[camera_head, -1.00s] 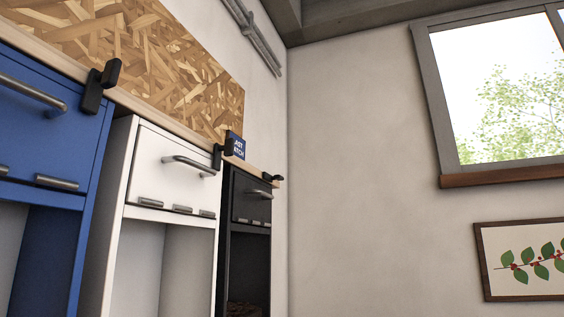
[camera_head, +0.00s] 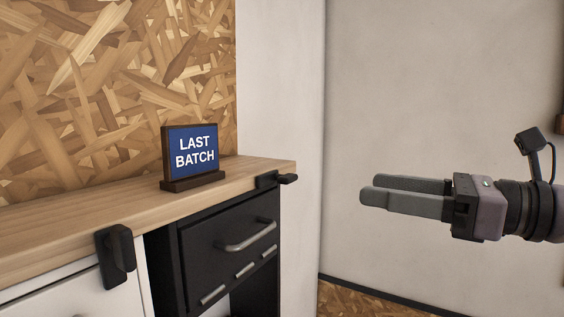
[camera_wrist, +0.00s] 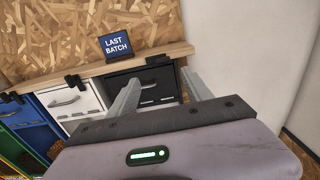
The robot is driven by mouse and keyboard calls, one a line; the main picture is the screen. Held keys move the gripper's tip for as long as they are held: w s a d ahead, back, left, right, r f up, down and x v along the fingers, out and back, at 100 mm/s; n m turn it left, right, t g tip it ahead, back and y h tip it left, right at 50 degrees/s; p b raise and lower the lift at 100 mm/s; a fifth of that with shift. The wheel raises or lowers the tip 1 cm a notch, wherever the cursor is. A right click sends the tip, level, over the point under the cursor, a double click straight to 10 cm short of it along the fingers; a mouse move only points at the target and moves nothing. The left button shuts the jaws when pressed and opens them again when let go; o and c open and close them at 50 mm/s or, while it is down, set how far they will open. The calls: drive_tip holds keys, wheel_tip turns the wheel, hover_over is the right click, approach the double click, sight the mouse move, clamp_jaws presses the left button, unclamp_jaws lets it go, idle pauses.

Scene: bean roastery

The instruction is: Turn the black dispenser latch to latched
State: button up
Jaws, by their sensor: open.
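The black dispenser (camera_head: 230,236) is a black drawer-front unit under the wooden counter. Its black latch (camera_head: 275,180) sits at the counter edge above the front, with its lever lying roughly level and pointing to the right. It also shows in the wrist view (camera_wrist: 158,60), beyond my fingers. My gripper (camera_head: 368,190) is at the right, its fingers pointing left toward the dispenser, apart from the latch and holding nothing. In the wrist view the open fingers (camera_wrist: 158,80) frame the black dispenser's front (camera_wrist: 150,85).
A "LAST BATCH" sign (camera_head: 192,155) stands on the counter (camera_head: 80,218). The white dispenser (camera_head: 85,300) is at the left, its latch (camera_head: 116,253) upright. A blue dispenser (camera_wrist: 57,122) stands further left. A bar handle (camera_head: 250,237) sticks out below the black latch. A wall (camera_head: 440,80) closes the right.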

sight(294, 177)
drive_tip(key=p+x, duration=0.3)
drive_tip(key=x, duration=1.1)
drive_tip(key=shift+w+p, duration=0.1)
drive_tip(key=shift+p, duration=0.25)
drive_tip(key=shift+w+a+f, duration=0.1)
drive_tip(key=shift+w+f, duration=0.05)
drive_tip(key=shift+w, duration=0.15)
drive_tip(key=shift+s, duration=0.1)
clamp_jaws()
